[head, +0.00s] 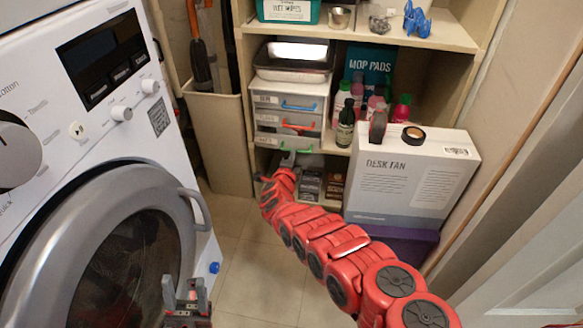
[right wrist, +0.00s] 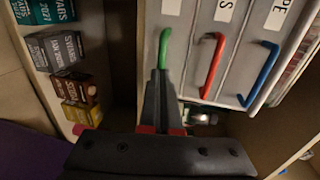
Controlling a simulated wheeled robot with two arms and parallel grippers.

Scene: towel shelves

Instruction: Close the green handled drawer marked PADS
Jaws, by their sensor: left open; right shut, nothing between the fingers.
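The green-handled drawer (head: 280,141) is the lowest of three stacked drawers in the small grey unit. Its green handle (right wrist: 165,48) shows near the top centre of the right wrist view; its lettering is not readable. I cannot tell clearly how far it stands out from the others. My right gripper (head: 287,158) is shut and empty, its fingers (right wrist: 158,75) right at the near end of the green handle; contact is unclear. My left gripper (head: 186,290) is open and empty in front of the washing machine.
Red (head: 298,126) and blue (head: 298,106) handles mark the drawers above. A desk fan box (head: 412,185) stands right of my right arm. A washing machine (head: 150,190) fills the left. Floor (head: 250,270) shows between.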

